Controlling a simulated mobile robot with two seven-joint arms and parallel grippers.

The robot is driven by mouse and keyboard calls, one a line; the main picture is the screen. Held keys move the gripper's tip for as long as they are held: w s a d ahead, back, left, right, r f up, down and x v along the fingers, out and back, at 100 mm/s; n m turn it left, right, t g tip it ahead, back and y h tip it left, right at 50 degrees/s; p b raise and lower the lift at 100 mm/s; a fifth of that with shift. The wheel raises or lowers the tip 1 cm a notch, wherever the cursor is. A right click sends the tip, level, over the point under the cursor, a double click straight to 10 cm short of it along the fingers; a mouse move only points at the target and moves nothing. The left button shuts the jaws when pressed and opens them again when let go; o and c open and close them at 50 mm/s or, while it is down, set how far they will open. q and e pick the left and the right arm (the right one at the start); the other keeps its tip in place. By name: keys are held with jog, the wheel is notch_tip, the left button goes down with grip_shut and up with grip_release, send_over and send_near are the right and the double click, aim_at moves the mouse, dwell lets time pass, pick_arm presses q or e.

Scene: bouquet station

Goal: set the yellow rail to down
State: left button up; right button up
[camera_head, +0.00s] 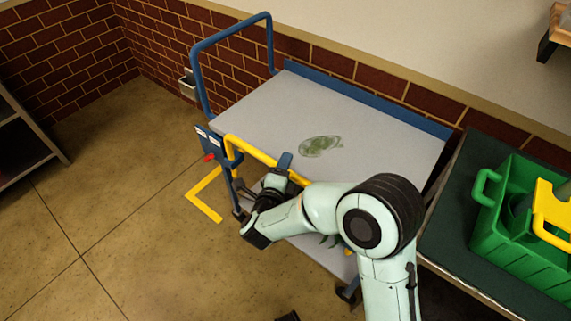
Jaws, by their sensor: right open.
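The yellow rail (262,153) runs along the front side of the cart (385,145). It has a bent post at its left end and looks raised at about the level of the cart's top. My right gripper (284,163) is at the right part of the rail, with its arm coming in from the lower right. It is open, and a blue-grey part shows against the rail. I cannot tell whether it touches the rail. My wrist and arm hide the rail's right end. My left gripper is not in view.
A blue panel with a red knob (209,157) is at the cart's left front corner, below a blue handle (193,75). A green crate (530,262) stands on a dark table at right. A yellow floor marking (204,204) lies left of the cart. Open floor is at left.

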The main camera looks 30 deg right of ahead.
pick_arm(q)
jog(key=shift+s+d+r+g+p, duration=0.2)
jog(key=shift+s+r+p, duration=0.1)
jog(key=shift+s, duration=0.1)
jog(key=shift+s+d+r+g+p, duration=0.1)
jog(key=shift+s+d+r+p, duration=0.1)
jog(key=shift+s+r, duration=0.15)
pick_arm(e)
jog(key=v, duration=1.2)
jog(key=shift+r, duration=0.15)
